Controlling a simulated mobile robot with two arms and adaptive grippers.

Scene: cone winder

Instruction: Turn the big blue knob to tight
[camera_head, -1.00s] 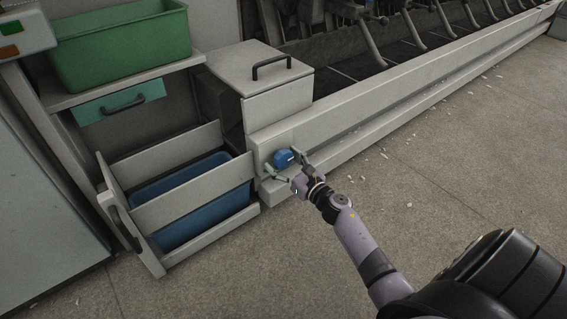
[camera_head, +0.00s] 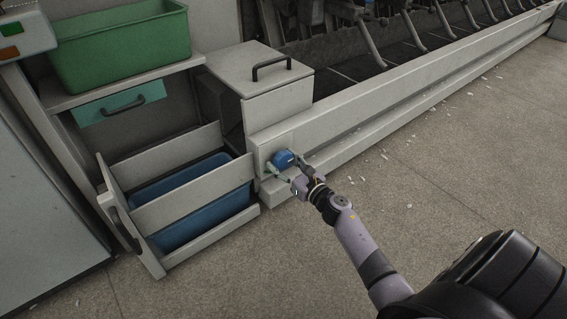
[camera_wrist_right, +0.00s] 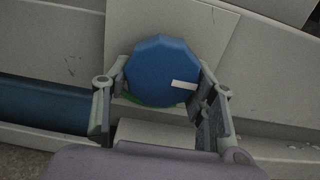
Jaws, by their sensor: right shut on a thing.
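The big blue knob (camera_head: 283,157) sits on the front face of the low grey machine rail, at its left end. In the right wrist view the knob (camera_wrist_right: 160,72) is many-sided and fills the upper middle, with a white mark at its lower right. A bit of green shows at its lower left edge. My right gripper (camera_head: 285,167) is shut on the knob, with one finger at each side; the fingers also show in the right wrist view (camera_wrist_right: 162,98). My left gripper is not in view.
An open drawer (camera_head: 190,197) with a blue bin stands left of the knob. A green tub (camera_head: 120,45) sits on a shelf above a teal drawer (camera_head: 118,101). A box with a black handle (camera_head: 271,67) stands above the rail. The floor at right is clear apart from scraps.

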